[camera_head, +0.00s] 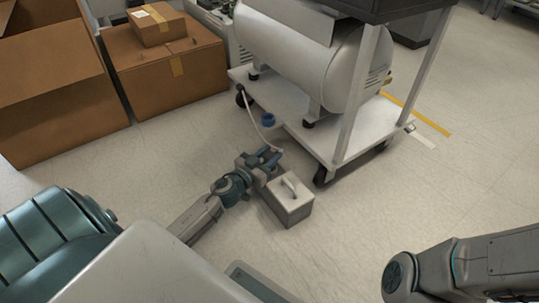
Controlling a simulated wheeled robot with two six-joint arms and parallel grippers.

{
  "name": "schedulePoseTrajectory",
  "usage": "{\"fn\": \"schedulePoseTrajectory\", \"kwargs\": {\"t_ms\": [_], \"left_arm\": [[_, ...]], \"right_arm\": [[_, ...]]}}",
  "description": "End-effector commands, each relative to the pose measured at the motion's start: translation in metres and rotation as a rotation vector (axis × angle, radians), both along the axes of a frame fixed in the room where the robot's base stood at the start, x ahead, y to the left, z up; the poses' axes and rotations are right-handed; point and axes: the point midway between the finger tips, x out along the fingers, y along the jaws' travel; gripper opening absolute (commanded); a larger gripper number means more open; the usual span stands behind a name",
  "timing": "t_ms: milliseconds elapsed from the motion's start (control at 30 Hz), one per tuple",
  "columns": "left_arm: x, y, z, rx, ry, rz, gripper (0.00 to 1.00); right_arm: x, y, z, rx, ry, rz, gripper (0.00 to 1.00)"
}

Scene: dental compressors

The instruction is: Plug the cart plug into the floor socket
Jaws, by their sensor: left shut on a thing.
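My left gripper (264,160) is shut at the end of the white cable (258,127) that runs down from the cart. The cart plug sits between its fingers and is mostly hidden by them. The floor socket, a light grey box (292,208) with a raised loop on its top, stands on the floor just below and right of the gripper. The gripper is at the box's far left side; I cannot tell whether the plug touches it. My right arm (470,268) shows at lower right, but its gripper is not in view.
The white wheeled cart (285,103) carries a large pale compressor tank (300,50) just behind the socket. Cardboard boxes (165,75) stand at upper left. Floor right of the socket is clear, with yellow tape (420,115) beyond.

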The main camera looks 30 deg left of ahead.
Motion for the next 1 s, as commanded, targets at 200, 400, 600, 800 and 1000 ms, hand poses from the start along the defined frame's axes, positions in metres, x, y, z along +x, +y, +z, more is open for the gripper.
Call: {"fn": "schedulePoseTrajectory", "kwargs": {"t_ms": [200,400,600,800,1000], "left_arm": [[0.0,0.0,0.0,0.0,0.0,0.0,0.1],[0.0,0.0,-0.001,0.0,-0.001,0.0,0.1],[0.0,0.0,-0.005,-0.001,0.0,0.0,0.1],[0.0,0.0,-0.009,-0.001,0.0,0.0,0.1],[0.0,0.0,-0.009,0.0,0.0,0.0,0.43]], "right_arm": [[0.0,0.0,0.001,0.0,0.0,0.0,0.0],[0.0,0.0,0.001,0.0,0.0,0.0,0.0],[0.0,0.0,-0.003,0.0,-0.001,0.0,0.0],[0.0,0.0,-0.007,0.0,0.0,0.0,0.0],[0.0,0.0,-0.007,-0.001,0.0,0.0,0.0]]}}
